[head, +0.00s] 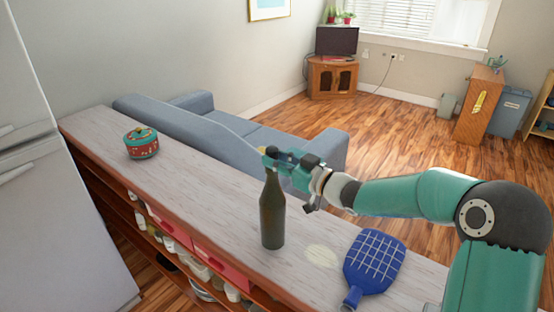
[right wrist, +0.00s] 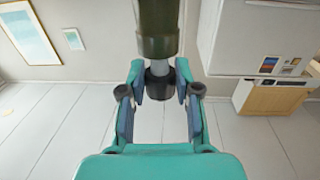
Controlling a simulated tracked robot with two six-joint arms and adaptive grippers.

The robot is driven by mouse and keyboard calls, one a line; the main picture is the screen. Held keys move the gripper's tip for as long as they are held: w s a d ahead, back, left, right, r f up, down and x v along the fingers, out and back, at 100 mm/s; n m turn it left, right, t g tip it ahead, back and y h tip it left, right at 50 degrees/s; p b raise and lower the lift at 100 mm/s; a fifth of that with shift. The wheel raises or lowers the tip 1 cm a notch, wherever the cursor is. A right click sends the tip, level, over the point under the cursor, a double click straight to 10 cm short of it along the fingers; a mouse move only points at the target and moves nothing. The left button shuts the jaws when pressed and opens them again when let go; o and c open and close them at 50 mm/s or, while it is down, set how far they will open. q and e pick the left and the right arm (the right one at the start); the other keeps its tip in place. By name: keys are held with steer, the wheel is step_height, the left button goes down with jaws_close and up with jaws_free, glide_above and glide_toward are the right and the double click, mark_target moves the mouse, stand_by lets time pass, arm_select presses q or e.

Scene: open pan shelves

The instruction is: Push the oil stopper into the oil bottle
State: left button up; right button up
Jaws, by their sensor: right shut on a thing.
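The dark green oil bottle (head: 272,215) stands upright on the shelf top in the head view. Its neck and mouth (right wrist: 158,30) show at the top of the right wrist view. My right gripper (head: 273,156) is at the bottle's mouth, its arm coming in from the right. It is shut on the oil stopper, whose black cap (right wrist: 160,88) sits between the fingertips in the right wrist view. The stopper's grey part lies between the cap and the bottle's mouth. I cannot tell how deep it sits in the neck. My left gripper is not in view.
A blue paddle-shaped item with a white grid (head: 374,262) lies on the shelf top (head: 215,180) right of the bottle. A red and teal round pot (head: 141,143) stands at the left. A blue sofa (head: 240,128) is behind the shelf. The top between pot and bottle is clear.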

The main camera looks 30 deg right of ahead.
steer(key=shift+f+b, duration=0.65)
steer(key=shift+f, duration=0.35)
steer(key=shift+r, duration=0.3)
stand_by(0.6)
steer(key=o, duration=1.3)
steer(key=shift+r, duration=0.15)
steer(key=shift+s+d, duration=0.1)
steer(key=shift+s, duration=0.05)
steer(key=shift+v, duration=1.9)
steer(key=shift+s+d, duration=0.1)
steer(key=shift+s, duration=0.1)
steer(key=v, duration=1.1)
steer(key=shift+s+d, duration=0.15)
steer(key=shift+s, duration=0.25)
